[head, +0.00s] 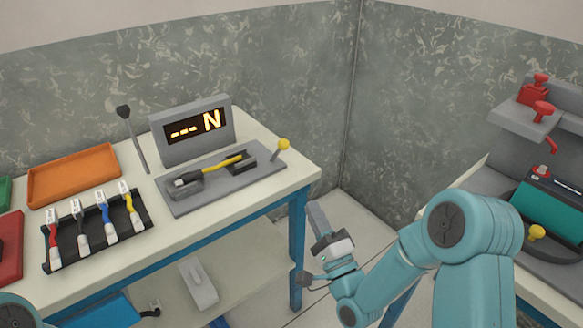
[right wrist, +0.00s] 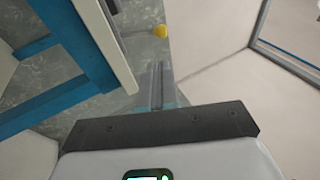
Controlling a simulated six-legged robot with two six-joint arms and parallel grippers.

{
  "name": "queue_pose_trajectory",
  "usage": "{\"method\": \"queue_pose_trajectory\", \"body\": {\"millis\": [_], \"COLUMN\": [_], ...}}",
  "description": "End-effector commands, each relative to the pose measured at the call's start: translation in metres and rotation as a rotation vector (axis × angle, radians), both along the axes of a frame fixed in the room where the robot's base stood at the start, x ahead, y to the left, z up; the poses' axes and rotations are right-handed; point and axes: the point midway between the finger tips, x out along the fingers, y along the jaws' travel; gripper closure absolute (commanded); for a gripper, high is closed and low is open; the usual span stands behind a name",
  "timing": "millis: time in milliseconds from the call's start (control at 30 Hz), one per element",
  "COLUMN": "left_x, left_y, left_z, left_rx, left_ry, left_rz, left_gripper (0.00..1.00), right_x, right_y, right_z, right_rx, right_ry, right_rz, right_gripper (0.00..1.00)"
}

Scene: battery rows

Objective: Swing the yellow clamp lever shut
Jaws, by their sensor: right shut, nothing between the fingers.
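A lever with a yellow ball knob (head: 283,144) stands tilted up at the right end of a grey fixture plate (head: 188,203) on the left bench. A yellow cable (head: 222,163) lies across the holders on that plate. A yellow knob also shows at the top of the right wrist view (right wrist: 160,31), beyond my fingers. My right gripper (head: 314,207) is shut and empty, in the air beside the bench's right end, lower right of the lever and apart from it. Its fingers also show in the right wrist view (right wrist: 157,78). My left gripper is out of view.
A display box (head: 193,130) stands behind the plate. A black rack (head: 95,235) of coloured cables and an orange tray (head: 73,174) are farther left. The right bench carries a teal block (head: 552,213), red clamps and another yellow knob (head: 536,232). Open floor lies between the benches.

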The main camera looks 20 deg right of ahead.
Motion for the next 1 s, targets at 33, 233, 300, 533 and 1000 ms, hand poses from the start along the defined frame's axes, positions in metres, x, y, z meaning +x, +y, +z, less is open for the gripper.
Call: {"method": "queue_pose_trajectory", "body": {"millis": [33, 233, 300, 533, 1000], "left_x": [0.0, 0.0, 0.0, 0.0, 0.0], "left_y": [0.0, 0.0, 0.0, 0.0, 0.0], "left_z": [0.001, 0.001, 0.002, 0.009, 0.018], "left_rx": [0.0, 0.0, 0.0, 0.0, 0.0], "left_ry": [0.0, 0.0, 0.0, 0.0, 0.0], "left_rz": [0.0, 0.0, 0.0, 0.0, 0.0], "left_gripper": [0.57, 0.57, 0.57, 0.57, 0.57], "right_x": [0.0, 0.0, 0.004, 0.039, 0.116], "right_y": [0.0, 0.001, 0.002, 0.007, 0.017], "right_z": [0.001, 0.001, 0.004, 0.021, 0.053], "right_rx": [0.0, -0.001, -0.001, -0.001, 0.0], "right_ry": [0.001, 0.001, 0.0, -0.003, 0.0], "right_rz": [0.0, -0.001, -0.002, -0.004, -0.003], "right_gripper": [1.0, 1.0, 1.0, 1.0, 1.0]}}
